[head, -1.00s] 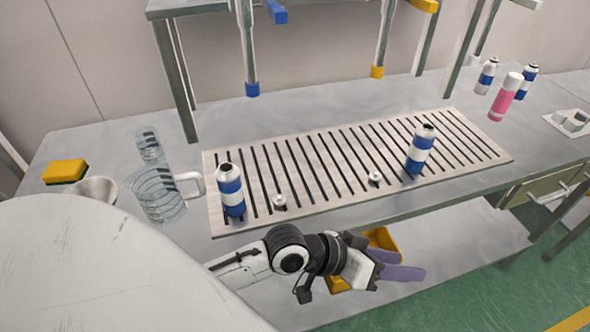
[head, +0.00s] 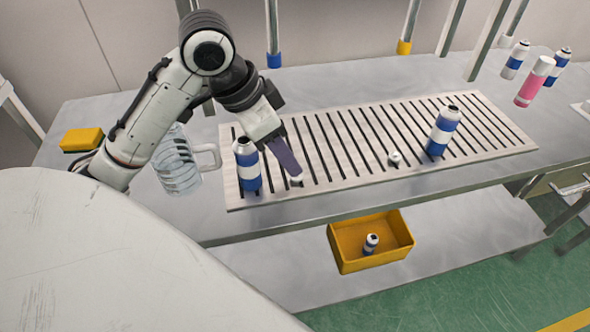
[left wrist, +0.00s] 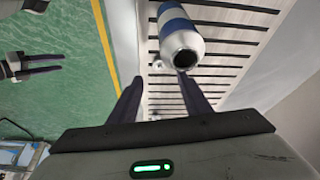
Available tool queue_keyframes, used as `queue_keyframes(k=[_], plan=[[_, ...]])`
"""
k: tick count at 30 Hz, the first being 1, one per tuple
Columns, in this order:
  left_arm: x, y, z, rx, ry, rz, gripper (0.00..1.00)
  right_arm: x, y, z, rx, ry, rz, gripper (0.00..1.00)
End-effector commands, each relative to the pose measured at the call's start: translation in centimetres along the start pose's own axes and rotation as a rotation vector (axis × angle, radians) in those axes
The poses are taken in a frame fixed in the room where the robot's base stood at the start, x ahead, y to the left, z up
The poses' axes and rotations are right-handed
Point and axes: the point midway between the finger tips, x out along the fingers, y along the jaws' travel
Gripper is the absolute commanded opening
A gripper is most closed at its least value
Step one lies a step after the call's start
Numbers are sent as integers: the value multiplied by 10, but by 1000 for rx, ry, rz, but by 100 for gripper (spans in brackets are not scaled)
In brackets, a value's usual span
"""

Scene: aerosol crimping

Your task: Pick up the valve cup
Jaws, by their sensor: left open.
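In the head view a small pale valve cup (head: 297,182) sits on the slatted board just past the tips of my left gripper (head: 291,172), partly hidden by it. In the left wrist view the fingers of my left gripper (left wrist: 160,80) are spread with nothing between them; this cup (left wrist: 157,66) appears just beyond their tips. A second valve cup (head: 394,159) stands further right on the board. My right gripper (left wrist: 58,63) shows only at the left edge of the left wrist view, over the floor, its two dark fingers apart.
A blue-and-white can (head: 247,168) stands close left of my left gripper; another can (head: 442,132) stands further right. A clear jug (head: 176,175) is behind my arm. A yellow bin (head: 345,262) sits on the lower shelf. The board's middle (head: 345,150) is clear.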

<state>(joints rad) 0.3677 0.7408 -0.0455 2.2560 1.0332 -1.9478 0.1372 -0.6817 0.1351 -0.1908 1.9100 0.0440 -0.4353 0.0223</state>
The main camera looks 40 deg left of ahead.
Motion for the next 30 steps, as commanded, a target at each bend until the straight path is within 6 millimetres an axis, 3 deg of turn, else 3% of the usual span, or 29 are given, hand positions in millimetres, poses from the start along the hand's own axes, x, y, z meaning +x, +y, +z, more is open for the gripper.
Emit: queue_keyframes(k=[5,13,23,30], plan=[[14,0,1,0,0,2,44,1,0,4,1,-3,0,52],[53,1,4,0,0,3,44,5,0,9,1,-6,-1,52],[60,0,4,1,1,-1,44,5,0,9,1,-7,0,52],[60,0,3,1,1,-1,5,5,0,10,1,-7,0,52]])
